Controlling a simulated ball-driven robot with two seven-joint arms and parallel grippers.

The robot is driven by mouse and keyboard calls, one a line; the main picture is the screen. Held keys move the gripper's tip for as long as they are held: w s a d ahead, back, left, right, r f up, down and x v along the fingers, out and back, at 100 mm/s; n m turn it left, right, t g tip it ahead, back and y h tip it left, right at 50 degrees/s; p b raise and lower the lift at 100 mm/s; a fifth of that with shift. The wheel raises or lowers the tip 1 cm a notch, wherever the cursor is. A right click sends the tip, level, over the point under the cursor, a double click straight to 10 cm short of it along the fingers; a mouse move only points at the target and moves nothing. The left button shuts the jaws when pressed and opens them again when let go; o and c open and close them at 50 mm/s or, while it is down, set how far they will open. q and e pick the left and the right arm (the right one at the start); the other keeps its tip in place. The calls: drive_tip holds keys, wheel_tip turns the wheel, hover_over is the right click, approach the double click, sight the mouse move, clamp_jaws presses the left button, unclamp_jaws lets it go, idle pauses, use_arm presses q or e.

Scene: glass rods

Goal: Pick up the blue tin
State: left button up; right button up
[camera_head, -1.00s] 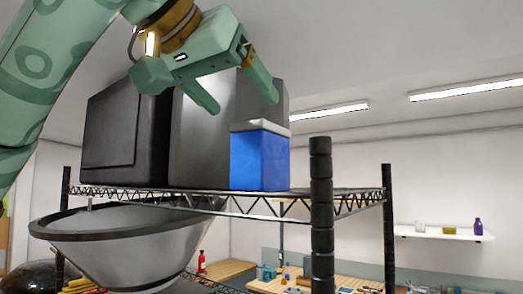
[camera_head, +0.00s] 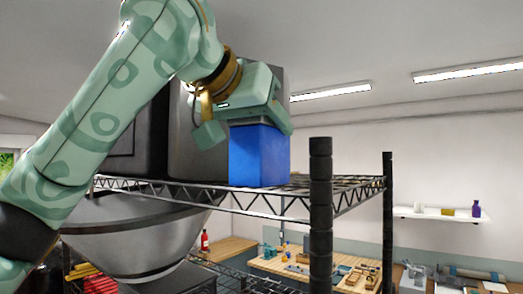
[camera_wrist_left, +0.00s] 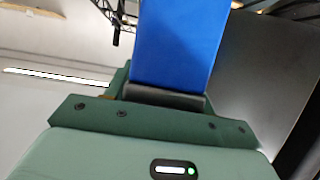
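The blue tin (camera_head: 259,157) stands upright on the top wire shelf (camera_head: 335,187), near its front edge. Whether the fingers touch the tin I cannot tell. In the left wrist view the blue tin (camera_wrist_left: 178,45) extends away from the palm, its dark lid end close to the palm. My right gripper is not in view.
Large dark boxes (camera_head: 180,135) stand beside and behind the tin. A black shelf post (camera_head: 320,215) rises at the front right. A large grey bowl (camera_head: 135,235) is below the shelf. The shelf right of the tin is clear.

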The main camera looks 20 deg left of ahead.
use_arm(q)
drive_tip(key=c, duration=0.4)
